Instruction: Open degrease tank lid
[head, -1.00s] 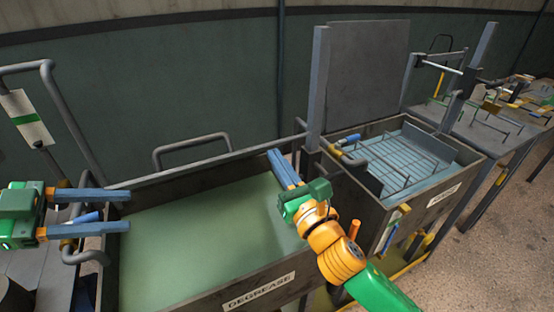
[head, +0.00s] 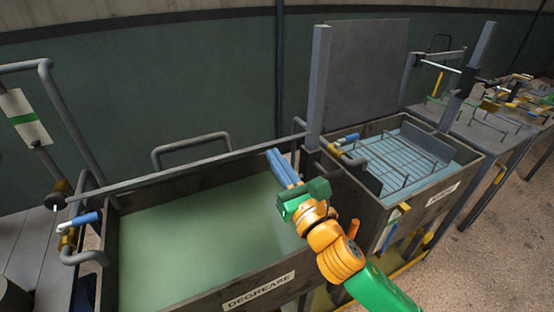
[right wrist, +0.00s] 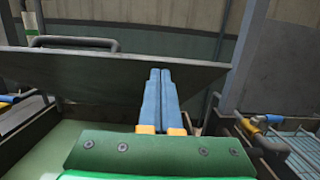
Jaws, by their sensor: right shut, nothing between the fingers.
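The degrease tank (head: 258,292) stands at the front, its top uncovered and pale green liquid (head: 200,235) showing inside. A dark panel that looks like its lid (right wrist: 110,85) stands raised along the tank's back side, with a grey handle (head: 190,150) at its upper edge. The handle also shows in the right wrist view (right wrist: 75,42). My right gripper (head: 274,153) is over the tank's back right corner. Its blue fingers are together and empty, in front of the panel in the right wrist view (right wrist: 160,72); contact cannot be told. My left gripper is out of view.
A blue-liquid tank (head: 440,195) with a wire rack (head: 400,165) stands to the right, beside an upright grey post (head: 319,90). A valve with a blue handle (head: 85,219) and a bent pipe are at the left. Open floor (head: 500,250) lies at the far right.

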